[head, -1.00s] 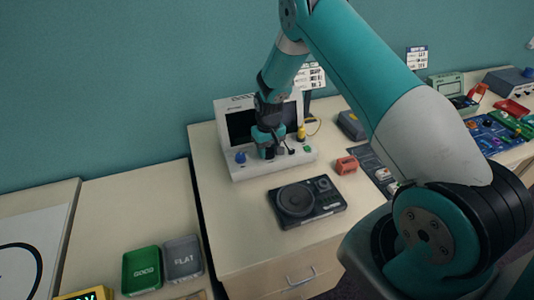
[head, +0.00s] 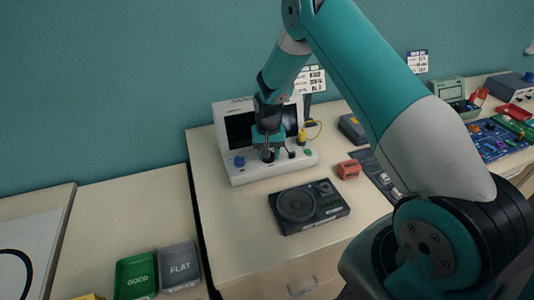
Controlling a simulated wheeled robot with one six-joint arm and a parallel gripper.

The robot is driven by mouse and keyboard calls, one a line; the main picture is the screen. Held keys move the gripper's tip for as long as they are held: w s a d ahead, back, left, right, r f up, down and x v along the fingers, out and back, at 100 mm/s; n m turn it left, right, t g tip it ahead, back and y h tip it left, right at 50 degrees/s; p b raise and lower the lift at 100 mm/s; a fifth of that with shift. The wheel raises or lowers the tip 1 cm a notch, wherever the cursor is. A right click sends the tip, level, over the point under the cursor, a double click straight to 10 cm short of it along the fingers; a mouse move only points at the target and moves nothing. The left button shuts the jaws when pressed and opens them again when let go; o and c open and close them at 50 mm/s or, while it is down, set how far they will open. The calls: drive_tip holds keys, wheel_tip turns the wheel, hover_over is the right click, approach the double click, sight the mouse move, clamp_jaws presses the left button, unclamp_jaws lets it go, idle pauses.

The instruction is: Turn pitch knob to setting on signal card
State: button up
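A white console (head: 246,175) with a dark screen (head: 239,128) stands at the back of the middle table. A blue knob (head: 239,162) is on the left of its front panel, a yellow part (head: 302,136) and a small green part (head: 308,152) on the right. My gripper (head: 268,157) points down at the middle of the panel. Its fingers are small and dark, and I cannot tell whether they hold a knob. My wrist covers part of the screen. A white card (head: 311,79) with dark print stands behind the console; its text is too small to read.
A black device with a round dial (head: 297,202) lies in front of the console. A red-orange block (head: 348,169) and a dark grey box (head: 352,128) are to the right. Green (head: 135,276) and grey (head: 179,266) trays sit at lower left. The table's front left is clear.

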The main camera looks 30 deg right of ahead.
drive_tip(key=o, duration=0.9)
drive_tip(key=shift+r, duration=0.1)
wheel_tip(320, 180, up, 17)
drive_tip(key=b, duration=0.4)
drive_tip(key=shift+r, duration=0.15)
